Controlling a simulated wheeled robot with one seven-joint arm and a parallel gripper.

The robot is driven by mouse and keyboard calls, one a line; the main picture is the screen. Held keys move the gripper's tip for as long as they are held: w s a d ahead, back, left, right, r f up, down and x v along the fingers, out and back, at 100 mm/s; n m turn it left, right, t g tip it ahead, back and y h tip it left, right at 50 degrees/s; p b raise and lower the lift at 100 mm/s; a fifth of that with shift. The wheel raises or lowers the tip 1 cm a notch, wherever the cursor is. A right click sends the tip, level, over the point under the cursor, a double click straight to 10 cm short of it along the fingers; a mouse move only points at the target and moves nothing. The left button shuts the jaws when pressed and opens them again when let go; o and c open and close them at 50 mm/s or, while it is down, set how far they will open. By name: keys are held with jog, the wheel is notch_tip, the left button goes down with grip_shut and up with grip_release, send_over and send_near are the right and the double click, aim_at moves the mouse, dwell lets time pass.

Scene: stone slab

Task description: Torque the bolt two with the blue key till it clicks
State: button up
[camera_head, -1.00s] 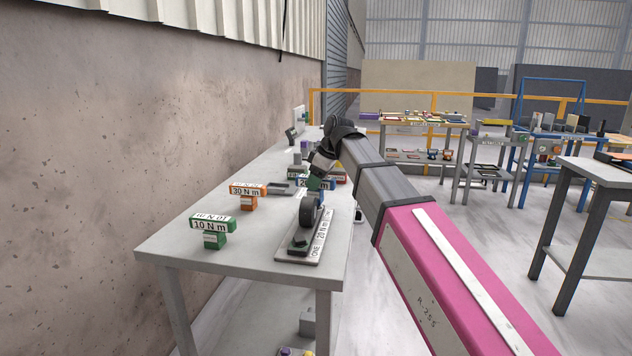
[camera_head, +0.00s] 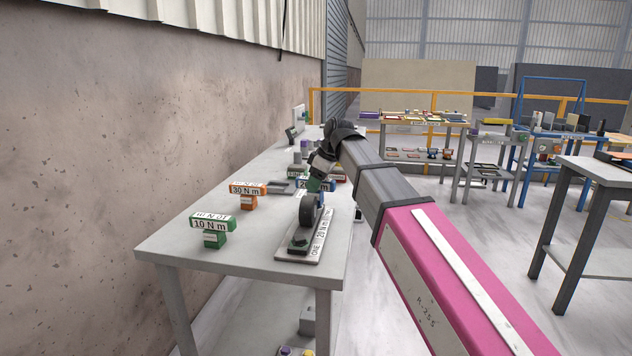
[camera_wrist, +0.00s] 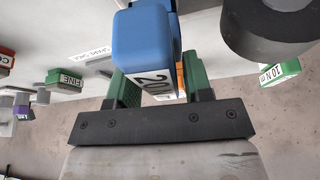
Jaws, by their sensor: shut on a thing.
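My gripper (camera_wrist: 155,88) has green fingers and is shut on the blue key (camera_wrist: 143,38), whose white label reads 20. In the head view the blue key (camera_head: 329,185) is partly hidden by my gripper (camera_head: 316,184). It is over the bench, just beyond a dark round post (camera_head: 308,210) on a grey plate (camera_head: 312,250) marked ONE and 20 N m. The same dark post seems to be at the upper right of the wrist view (camera_wrist: 268,28). I cannot make out a bolt marked two. I cannot tell whether the key touches anything.
An orange 30 N m key (camera_head: 248,190) and a green 10 N m key (camera_head: 211,224) stand at the left on the grey bench (camera_head: 190,253). A grey tray (camera_head: 280,187) and several small items are farther back. A wall borders the left side.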

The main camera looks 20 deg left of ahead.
jog(key=shift+f, duration=0.35)
dwell(0.3)
jog(key=m+t, duration=0.2)
jog(key=m, duration=0.2)
jog(key=shift+s+m, duration=0.1)
jog(key=shift+m, duration=0.3)
jog(key=m+t+h, duration=0.1)
jog(key=m, duration=0.3)
jog(key=m+t+h, duration=0.1)
jog(key=m, duration=0.2)
jog(key=shift+a+m+h, duration=0.1)
jog(key=shift+m+h, duration=0.2)
jog(key=shift+m, duration=0.1)
jog(key=shift+r, duration=1.75)
jog(key=shift+r, duration=0.1)
jog(key=shift+r, duration=2.4)
